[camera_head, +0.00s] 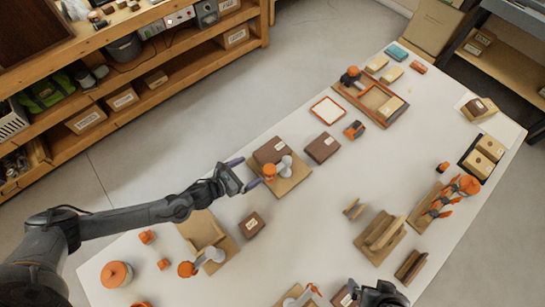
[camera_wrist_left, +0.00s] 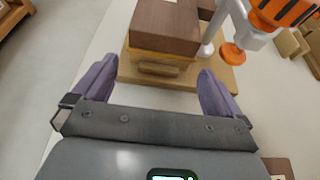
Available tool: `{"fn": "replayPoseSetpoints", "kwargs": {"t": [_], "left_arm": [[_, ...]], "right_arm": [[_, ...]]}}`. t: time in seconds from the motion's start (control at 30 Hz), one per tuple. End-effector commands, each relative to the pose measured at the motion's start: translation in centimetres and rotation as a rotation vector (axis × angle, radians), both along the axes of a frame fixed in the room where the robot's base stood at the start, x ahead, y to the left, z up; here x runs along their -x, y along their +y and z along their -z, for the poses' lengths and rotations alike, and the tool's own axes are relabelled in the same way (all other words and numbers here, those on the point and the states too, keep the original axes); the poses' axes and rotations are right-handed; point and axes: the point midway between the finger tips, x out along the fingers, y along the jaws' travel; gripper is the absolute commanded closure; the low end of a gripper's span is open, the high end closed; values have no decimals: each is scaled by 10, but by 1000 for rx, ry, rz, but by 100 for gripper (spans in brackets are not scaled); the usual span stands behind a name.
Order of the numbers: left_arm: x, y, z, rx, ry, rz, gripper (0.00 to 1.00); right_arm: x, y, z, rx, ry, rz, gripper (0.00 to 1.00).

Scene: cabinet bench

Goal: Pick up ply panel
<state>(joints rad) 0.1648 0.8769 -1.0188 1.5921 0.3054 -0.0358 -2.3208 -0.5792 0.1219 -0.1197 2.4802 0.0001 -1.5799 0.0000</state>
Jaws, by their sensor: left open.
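A tan ply panel shows as a thin layer (camera_wrist_left: 160,68) under a brown block (camera_wrist_left: 165,28) in the left wrist view. Both sit on a wooden base board (camera_wrist_left: 225,77), beside a grey and orange clamp (camera_wrist_left: 240,22). The head view shows this base board (camera_head: 290,187) with the brown block (camera_head: 271,151) and clamp (camera_head: 270,171). My left gripper (camera_head: 244,173) is open and empty at the board's left edge, its purple fingers pointing at the stack. My right gripper (camera_head: 378,294) shows only partly at the bottom edge; its fingertips are unclear.
A second brown block (camera_head: 322,147) lies close behind the board. Another clamp board (camera_head: 203,232) and a small brown block (camera_head: 252,224) lie nearer the front. Upright wooden slats (camera_head: 382,236) stand at the right. The white table (camera_head: 300,225) is clear around its middle.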

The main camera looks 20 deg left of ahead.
Motion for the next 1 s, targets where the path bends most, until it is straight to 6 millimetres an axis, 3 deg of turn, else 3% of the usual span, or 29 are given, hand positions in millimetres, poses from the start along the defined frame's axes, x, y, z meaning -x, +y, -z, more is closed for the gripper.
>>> {"fn": "replayPoseSetpoints", "kwargs": {"t": [0.47,0.77,1.0], "left_arm": [[-39,-21,19,0,0,1,0],[-43,-23,21,0,0,0,0],[-42,-23,20,0,1,0,34]], "right_arm": [[1,2,3,-7,2,4,0],[1,1,3,-2,2,0,0],[1,-1,3,5,2,-4,0]]}}
